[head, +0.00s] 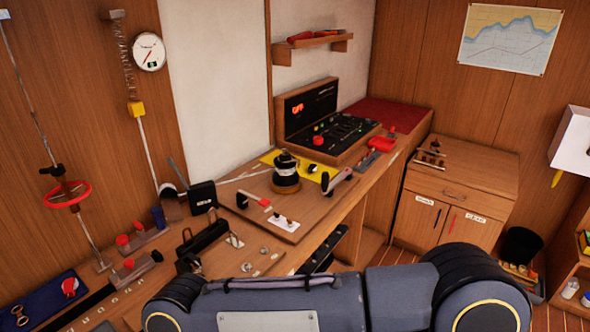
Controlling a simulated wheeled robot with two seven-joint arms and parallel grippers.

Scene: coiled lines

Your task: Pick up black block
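A black block (202,197) stands on the wooden counter against the wall, left of the middle in the head view. It looks upright, with a small pale mark on its front. A grey and black arm of mine crosses the bottom of the view and covers the near part of the counter. I see no fingertips of either gripper, so their positions relative to the block are hidden.
A black winch drum (286,172) stands right of the block, near a control console (330,125). A dark bracket-like object (203,238) lies nearer. Red-handled levers (130,243) stand to the left. A cabinet (455,195) and black bin (522,245) are right.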

